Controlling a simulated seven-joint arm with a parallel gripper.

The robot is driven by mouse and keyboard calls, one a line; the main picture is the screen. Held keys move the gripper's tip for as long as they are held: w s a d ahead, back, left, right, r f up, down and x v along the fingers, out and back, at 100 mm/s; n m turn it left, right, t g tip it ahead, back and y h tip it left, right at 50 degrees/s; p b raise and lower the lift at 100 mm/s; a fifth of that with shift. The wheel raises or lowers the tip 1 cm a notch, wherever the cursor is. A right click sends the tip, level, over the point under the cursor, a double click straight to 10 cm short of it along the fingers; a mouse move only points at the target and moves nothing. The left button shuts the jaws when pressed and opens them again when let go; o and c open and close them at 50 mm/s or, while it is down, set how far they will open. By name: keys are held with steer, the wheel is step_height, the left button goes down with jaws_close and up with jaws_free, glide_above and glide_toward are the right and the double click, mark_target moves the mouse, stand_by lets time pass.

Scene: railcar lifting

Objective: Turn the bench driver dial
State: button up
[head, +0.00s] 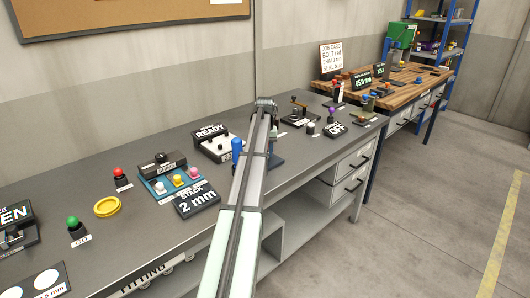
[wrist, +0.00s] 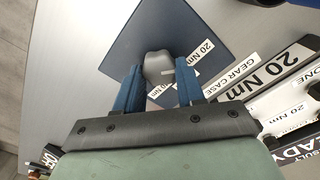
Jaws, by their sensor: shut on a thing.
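In the wrist view, a grey knob (wrist: 157,62), apparently the bench driver dial, stands on a dark blue plate (wrist: 125,45) with 20 Nm labels around it. My gripper (wrist: 156,78) has its two blue fingers on either side of the knob and is shut on it. A pointer or mark on the knob is too small to read. In the head view my arm covers the fingers and the knob.
In the head view, a blue upright cylinder (head: 237,150) stands just left of my arm. A READY display (head: 210,132) and a 2 mm display (head: 196,199) lie further left. An OFF display (head: 336,128) stands to the right on the grey bench (head: 140,240).

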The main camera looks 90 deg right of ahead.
steer(key=o, duration=1)
steer(key=shift+o, duration=0.2)
steer(key=shift+r, duration=0.1)
step_height(320, 180, up, 14)
stand_by(0.5)
